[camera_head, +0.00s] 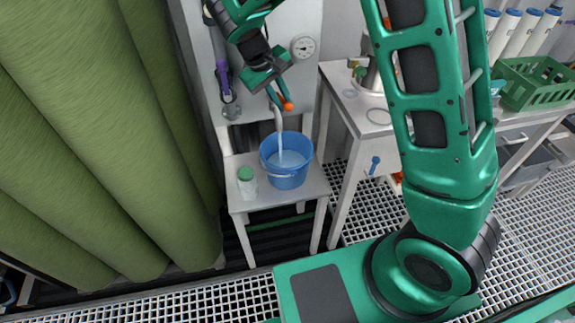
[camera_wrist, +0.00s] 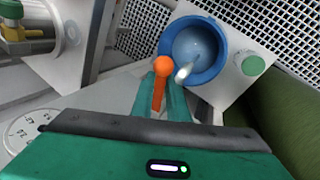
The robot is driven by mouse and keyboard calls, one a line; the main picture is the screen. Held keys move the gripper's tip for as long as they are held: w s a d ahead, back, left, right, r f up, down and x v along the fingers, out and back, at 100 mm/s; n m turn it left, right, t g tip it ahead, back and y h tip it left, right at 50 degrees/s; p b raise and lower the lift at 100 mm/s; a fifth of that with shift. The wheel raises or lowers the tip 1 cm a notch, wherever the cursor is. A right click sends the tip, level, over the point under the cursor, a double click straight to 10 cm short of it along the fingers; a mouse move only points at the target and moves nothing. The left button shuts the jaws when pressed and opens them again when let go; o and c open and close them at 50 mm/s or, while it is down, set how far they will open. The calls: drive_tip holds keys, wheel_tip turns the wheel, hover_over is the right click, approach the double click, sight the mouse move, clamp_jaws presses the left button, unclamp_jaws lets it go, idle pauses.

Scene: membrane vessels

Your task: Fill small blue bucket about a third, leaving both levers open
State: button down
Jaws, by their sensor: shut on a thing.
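The small blue bucket (camera_head: 287,178) stands upright on a small white table, under a running stream of water (camera_head: 278,132). Water covers its bottom; the exact level is hard to tell. In the wrist view the bucket (camera_wrist: 222,66) lies beyond my fingers, with the stream entering it. My gripper (camera_head: 279,97) is shut on the orange-tipped lever (camera_head: 288,106), above the bucket. In the wrist view the lever (camera_wrist: 160,85) sits between my two teal fingers. A purple-handled lever (camera_head: 222,75) hangs on the panel to the left. The spout is mostly hidden by my gripper.
A white jar with a green lid (camera_head: 246,183) stands left of the bucket on the small table (camera_head: 300,200). A round gauge (camera_head: 303,47) is on the panel. A white bench with a green crate (camera_head: 538,83) is at right. Green cylinders (camera_head: 90,120) fill the left.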

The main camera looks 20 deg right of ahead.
drive_tip(key=w+d+n+t+y, duration=0.1)
drive_tip(key=w+n, duration=0.1)
drive_tip(key=n, duration=0.3)
drive_tip(key=w+d+n+t+y, duration=0.1)
drive_tip(key=w+d+n+y, duration=0.1)
drive_tip(key=n, duration=0.3)
drive_tip(key=w+d+n+t+y, duration=0.1)
drive_tip(key=w+n, duration=0.1)
drive_tip(key=n, duration=0.3)
drive_tip(key=shift+w+d, duration=0.1)
drive_tip(key=shift+d, duration=0.2)
drive_tip(key=shift+y, duration=0.3)
drive_tip(key=c, duration=1.7)
unclamp_jaws()
drive_tip(key=shift+c, duration=0.2)
drive_tip(key=shift+a+f, duration=0.15)
